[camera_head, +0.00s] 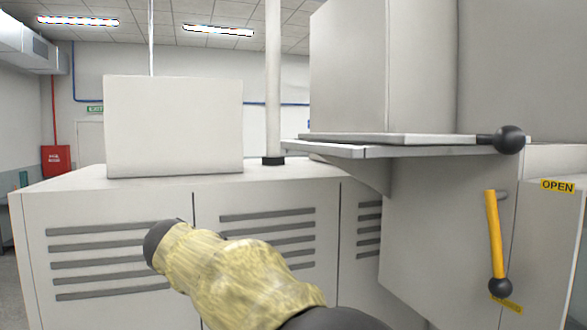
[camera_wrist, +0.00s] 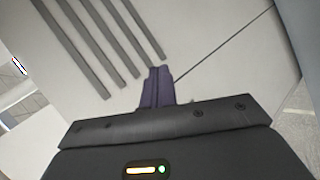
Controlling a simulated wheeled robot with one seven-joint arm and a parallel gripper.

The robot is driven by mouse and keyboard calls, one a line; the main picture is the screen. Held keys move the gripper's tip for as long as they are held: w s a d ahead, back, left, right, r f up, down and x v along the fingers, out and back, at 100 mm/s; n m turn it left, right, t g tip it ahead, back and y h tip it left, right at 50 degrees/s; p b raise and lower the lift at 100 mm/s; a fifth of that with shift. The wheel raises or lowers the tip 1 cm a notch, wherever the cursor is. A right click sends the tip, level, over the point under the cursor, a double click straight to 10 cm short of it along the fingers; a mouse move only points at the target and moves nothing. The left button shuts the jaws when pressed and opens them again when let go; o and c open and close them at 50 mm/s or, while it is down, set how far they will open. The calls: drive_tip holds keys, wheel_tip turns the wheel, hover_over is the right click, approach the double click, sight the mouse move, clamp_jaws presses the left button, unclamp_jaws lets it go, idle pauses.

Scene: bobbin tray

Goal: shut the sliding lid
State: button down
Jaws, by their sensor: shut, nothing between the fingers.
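A thin pale plate with a black ball knob (camera_head: 508,140) on its right end lies flat on a grey ledge (camera_head: 345,151) at the right in the head view. This plate (camera_head: 420,139) looks like the sliding lid. Its far part runs along the foot of a tall grey housing, and what is under it is hidden. My gripper (camera_wrist: 157,82) shows in the wrist view, its dark fingers together and empty, in front of the slotted cabinet front. In the head view only my yellow-sleeved arm shows, low and left of the ledge; the gripper itself is hidden there.
A yellow lever (camera_head: 494,235) with a black ball end hangs below the ledge, beside a yellow OPEN label (camera_head: 557,186). A white box (camera_head: 174,125) and a thin post (camera_head: 273,80) stand on the slotted cabinet (camera_head: 120,215). The space above my arm, left of the ledge, is clear.

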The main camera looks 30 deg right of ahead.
drive_tip(key=s+d+r+h, duration=0.1)
drive_tip(key=r+h, duration=0.2)
drive_tip(key=r, duration=0.5)
drive_tip(key=s+d+r+m+h, duration=0.1)
drive_tip(key=s+d+r+h, duration=0.1)
drive_tip(key=r, duration=0.7)
drive_tip(key=s+d+r+m+h+b, duration=0.1)
drive_tip(key=s+d+r+h, duration=0.1)
drive_tip(key=r, duration=0.7)
drive_tip(key=shift+d+r+t+h, duration=0.2)
drive_tip(key=shift+t+h, duration=0.2)
drive_tip(key=shift+h, duration=0.4)
drive_tip(key=p, duration=0.5)
approach(302, 138)
drive_tip(key=w+d, duration=0.2)
drive_tip(key=w, duration=0.2)
drive_tip(key=d, duration=0.1)
drive_tip(key=s+d+p, duration=0.1)
drive_tip(key=d, duration=0.1)
drive_tip(key=shift+w+f, duration=0.1)
drive_tip(key=shift+d, duration=0.1)
